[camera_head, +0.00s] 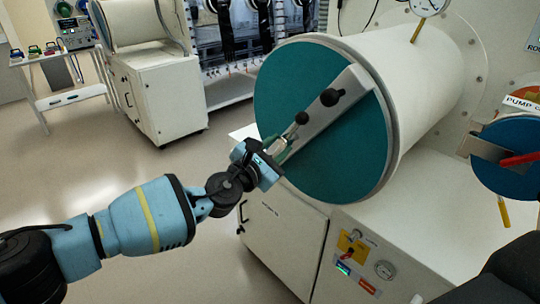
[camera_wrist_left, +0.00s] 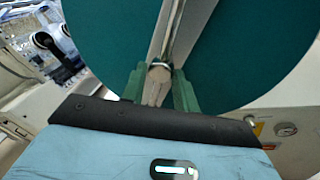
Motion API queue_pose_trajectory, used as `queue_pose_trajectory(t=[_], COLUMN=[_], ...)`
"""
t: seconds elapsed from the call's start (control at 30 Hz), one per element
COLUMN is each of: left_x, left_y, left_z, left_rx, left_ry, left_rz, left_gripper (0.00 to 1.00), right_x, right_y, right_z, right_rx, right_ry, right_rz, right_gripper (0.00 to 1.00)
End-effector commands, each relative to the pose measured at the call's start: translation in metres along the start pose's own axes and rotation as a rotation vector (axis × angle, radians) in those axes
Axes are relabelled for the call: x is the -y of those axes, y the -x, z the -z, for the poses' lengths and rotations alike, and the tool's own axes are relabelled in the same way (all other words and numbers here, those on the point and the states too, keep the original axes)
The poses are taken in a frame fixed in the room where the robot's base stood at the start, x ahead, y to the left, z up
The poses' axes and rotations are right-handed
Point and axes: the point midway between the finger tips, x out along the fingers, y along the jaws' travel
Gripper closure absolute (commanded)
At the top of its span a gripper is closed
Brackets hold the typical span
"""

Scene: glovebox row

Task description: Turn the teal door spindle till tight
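The large round teal door (camera_head: 345,155) closes the near end of a white cylinder. A pale grey bar (camera_head: 357,86) crosses it diagonally, with two black ball knobs (camera_head: 316,107) in front of the bar. My left gripper (camera_head: 283,146) is at the bar's lower-left part, just below the lower knob. In the left wrist view, the green fingers (camera_wrist_left: 158,88) stand on both sides of a pale, narrow piece with a shiny rounded end, before the teal door (camera_wrist_left: 240,50). Whether they press on it is unclear. My right gripper is not in view.
A white cabinet (camera_head: 285,235) with a small control panel (camera_head: 355,262) stands under the cylinder. A smaller blue round hatch (camera_head: 512,185) with a red handle (camera_head: 520,159) is at the right. A gauge (camera_head: 428,5) tops the cylinder.

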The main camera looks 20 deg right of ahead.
Motion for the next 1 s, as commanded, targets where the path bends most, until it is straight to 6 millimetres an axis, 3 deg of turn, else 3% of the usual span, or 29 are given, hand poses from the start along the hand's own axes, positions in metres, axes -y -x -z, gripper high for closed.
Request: queue_pose_trajectory(t=[0.4,1.0], left_x=[0.001,0.002], left_y=[0.040,0.044], left_z=[0.003,0.003], left_rx=[-0.003,-0.003], left_ry=[0.002,0.003], left_rz=[0.002,0.002], left_gripper=[0.70,0.70], right_x=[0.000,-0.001], right_y=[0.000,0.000], right_z=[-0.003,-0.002], right_rx=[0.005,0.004], right_ry=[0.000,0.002], right_rz=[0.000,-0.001], right_gripper=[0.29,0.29])
